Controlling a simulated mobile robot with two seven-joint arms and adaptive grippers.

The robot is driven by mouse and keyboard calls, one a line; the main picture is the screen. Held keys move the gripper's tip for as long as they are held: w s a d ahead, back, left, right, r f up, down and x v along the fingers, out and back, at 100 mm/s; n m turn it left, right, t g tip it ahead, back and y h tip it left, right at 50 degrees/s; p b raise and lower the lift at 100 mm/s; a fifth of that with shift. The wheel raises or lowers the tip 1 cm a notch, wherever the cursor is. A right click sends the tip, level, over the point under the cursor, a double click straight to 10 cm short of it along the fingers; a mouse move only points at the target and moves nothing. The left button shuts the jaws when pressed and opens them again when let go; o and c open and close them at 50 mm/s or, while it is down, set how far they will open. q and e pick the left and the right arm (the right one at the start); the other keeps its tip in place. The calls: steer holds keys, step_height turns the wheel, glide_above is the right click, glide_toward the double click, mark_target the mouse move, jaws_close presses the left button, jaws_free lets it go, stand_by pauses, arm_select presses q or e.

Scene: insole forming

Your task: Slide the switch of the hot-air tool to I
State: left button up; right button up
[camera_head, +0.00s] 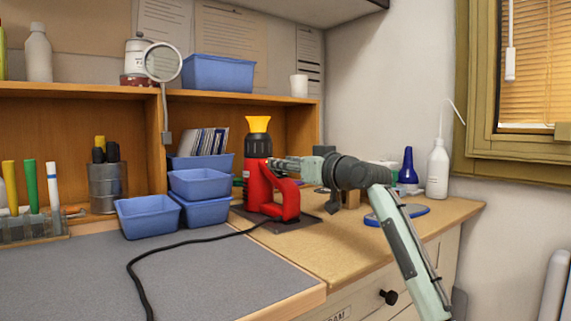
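The hot-air tool (258,183) is red with a black collar and a yellow nozzle pointing up. It stands upright on a dark plate (297,224) on the right wooden bench top. Its black cord runs left across the grey mat. My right gripper (274,164) reaches in from the right, at the tool's upper body just below the black collar. The fingertips appear to be at or very near the red housing; whether they touch is too small to tell. The switch and its position cannot be made out. My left gripper is not in view.
Blue bins (150,216) stand left of the tool. The grey mat (200,277) in front is clear except for the cord.

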steer(key=v, duration=1.2)
